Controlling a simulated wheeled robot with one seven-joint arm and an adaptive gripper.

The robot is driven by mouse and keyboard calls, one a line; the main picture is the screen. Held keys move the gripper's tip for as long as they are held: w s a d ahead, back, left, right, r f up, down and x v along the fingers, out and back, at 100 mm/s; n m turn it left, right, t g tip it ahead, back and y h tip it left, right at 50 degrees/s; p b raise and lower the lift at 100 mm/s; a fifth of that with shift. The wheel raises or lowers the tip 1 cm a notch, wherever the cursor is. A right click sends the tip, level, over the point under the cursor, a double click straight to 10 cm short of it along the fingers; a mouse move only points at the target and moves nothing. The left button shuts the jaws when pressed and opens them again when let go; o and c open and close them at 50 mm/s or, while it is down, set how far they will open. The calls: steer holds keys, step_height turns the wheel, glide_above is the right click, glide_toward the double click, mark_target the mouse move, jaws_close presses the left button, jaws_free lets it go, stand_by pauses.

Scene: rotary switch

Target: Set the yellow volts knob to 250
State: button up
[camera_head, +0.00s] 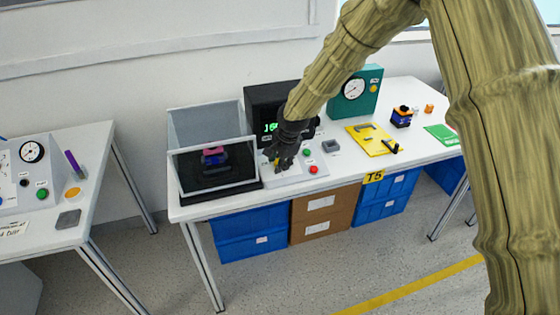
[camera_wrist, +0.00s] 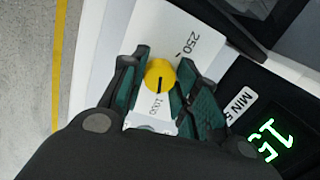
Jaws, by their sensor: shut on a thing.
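The yellow volts knob (camera_wrist: 160,74) sits between the two dark green fingers of my gripper (camera_wrist: 161,85) in the wrist view. The fingers are shut on it from both sides. Its white scale plate (camera_wrist: 165,30) shows the mark 250 above and right of the knob and 1000 below it. A small dark line shows on the knob's lower part; I cannot tell its exact setting. In the head view my gripper (camera_head: 284,160) points down at the panel, in front of a black unit with a green display (camera_head: 270,127); the knob is mostly hidden there.
A clear-walled box (camera_head: 210,165) stands left of my gripper. A green button (camera_head: 306,152) and a red button (camera_head: 313,169) lie close on its right. A teal gauge box (camera_head: 352,95) and a yellow plate (camera_head: 371,140) are farther right on the table.

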steer(key=shift+n, duration=0.4)
steer(key=n+p, duration=0.1)
steer(key=n, duration=0.1)
steer(key=shift+r+n+p, duration=0.1)
steer(key=shift+n+p, duration=0.2)
steer(key=n+p, duration=0.1)
steer(key=n, duration=0.2)
steer(key=shift+d+n+g, duration=0.1)
steer(key=shift+n+g, duration=0.2)
steer(key=shift+n, duration=0.1)
steer(key=n+p, duration=0.2)
steer(key=n, duration=0.8)
steer(key=shift+w+n+g+h+p, duration=0.1)
steer(key=shift+n+g+h+p, duration=0.2)
steer(key=shift+n+p, duration=0.1)
steer(key=n, duration=0.3)
steer(key=shift+d+n+p, duration=0.1)
steer(key=shift+n+p, duration=0.2)
steer(key=n+p, duration=0.1)
steer(key=n, duration=0.5)
steer(key=shift+h, duration=0.4)
steer(key=shift+n, duration=0.3)
